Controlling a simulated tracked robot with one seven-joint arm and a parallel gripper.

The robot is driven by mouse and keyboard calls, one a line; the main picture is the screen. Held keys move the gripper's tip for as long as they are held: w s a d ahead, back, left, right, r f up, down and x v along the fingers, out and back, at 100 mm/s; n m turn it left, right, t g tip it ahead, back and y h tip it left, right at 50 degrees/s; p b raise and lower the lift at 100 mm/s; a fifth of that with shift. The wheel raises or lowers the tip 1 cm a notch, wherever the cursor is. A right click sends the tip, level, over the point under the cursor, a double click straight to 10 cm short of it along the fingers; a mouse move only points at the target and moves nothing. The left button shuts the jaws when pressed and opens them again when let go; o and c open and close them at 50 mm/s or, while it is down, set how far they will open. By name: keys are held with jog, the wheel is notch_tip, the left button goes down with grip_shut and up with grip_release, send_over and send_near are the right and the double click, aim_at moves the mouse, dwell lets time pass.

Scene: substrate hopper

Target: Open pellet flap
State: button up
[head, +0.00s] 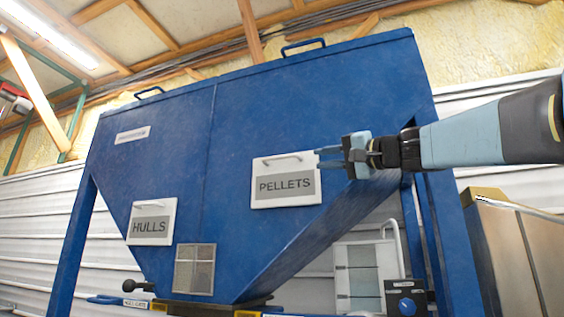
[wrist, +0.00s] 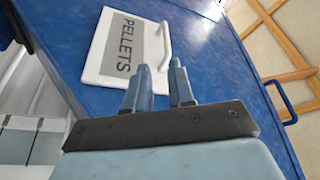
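The pellet flap (head: 285,196) is a white panel with a grey PELLETS label and a white bar handle (head: 283,161) along its top. It lies flat against the sloping blue hopper (head: 235,130). My gripper (head: 320,158) reaches in from the right, its fingertips close to the handle's right end. In the wrist view the flap (wrist: 101,72) and its handle (wrist: 166,42) show beyond the fingertips. My gripper (wrist: 160,64) is open there, with an empty gap between the two fingers. The handle is not between them; whether a fingertip touches the flap I cannot tell.
A similar HULLS flap (head: 152,221) is at the lower left of the hopper, near a mesh window (head: 194,268). Blue hopper legs (head: 425,235) and a metal cabinet (head: 520,250) stand at the right. The hopper face around the PELLETS flap is clear.

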aim_at(282, 158)
jog(key=x, duration=0.9)
jog(key=r+x, duration=0.1)
jog(key=x, duration=0.4)
jog(key=shift+s, duration=0.15)
jog(key=shift+f, duration=0.1)
grip_shut()
jog(key=shift+d, duration=0.1)
